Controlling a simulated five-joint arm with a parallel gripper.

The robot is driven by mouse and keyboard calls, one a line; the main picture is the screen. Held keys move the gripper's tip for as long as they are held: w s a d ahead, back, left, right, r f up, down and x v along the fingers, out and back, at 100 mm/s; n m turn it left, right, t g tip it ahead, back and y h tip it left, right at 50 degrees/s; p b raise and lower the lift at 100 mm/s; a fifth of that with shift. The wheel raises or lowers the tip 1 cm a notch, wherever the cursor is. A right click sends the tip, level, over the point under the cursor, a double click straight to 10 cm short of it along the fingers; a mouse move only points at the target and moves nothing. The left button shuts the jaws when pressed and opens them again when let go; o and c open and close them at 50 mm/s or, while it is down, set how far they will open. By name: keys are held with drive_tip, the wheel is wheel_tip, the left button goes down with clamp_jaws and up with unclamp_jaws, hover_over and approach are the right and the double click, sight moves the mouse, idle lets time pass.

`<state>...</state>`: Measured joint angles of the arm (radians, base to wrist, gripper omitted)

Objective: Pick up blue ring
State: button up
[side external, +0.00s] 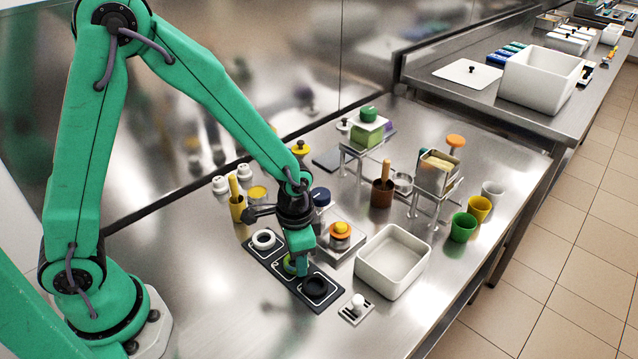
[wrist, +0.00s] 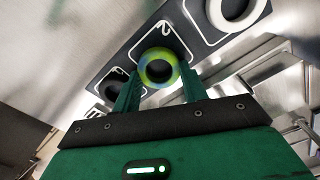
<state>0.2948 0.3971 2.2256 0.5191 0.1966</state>
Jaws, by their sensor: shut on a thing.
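A ring with blue and yellow-green shading (wrist: 147,62) shows in the wrist view, between the fingertips of my gripper (wrist: 160,80). It is the only ring here with any blue. My gripper is shut on it, over the middle place of a dark rack. In the side view the ring (side external: 288,267) is partly hidden behind my gripper (side external: 299,268), and I see mostly green. I cannot tell whether it touches the rack. A white ring (side external: 263,239) and a black ring (side external: 315,287) lie in the places on either side.
The dark rack (side external: 278,267) lies on the steel counter. A white bin (side external: 420,262) stands to its right. A plate with an orange and yellow piece (side external: 341,232) is close behind my gripper. A small slotted block (side external: 356,311) is in front. The counter at front left is clear.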

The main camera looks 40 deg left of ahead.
drive_tip(key=shift+r, duration=0.8)
drive_tip(key=r, duration=0.3)
drive_tip(key=shift+s+d, duration=0.25)
drive_tip(key=shift+d, duration=0.05)
drive_tip(key=s+d+r, duration=0.6)
drive_tip(key=s+d, duration=0.1)
drive_tip(key=s, duration=0.1)
drive_tip(key=shift+d+r, duration=0.15)
drive_tip(key=shift+s, duration=0.1)
drive_tip(key=w+d, duration=0.3)
drive_tip(key=w, duration=0.8)
drive_tip(key=w+d, duration=0.3)
drive_tip(key=w, duration=0.8)
drive_tip(key=shift+d, duration=0.3)
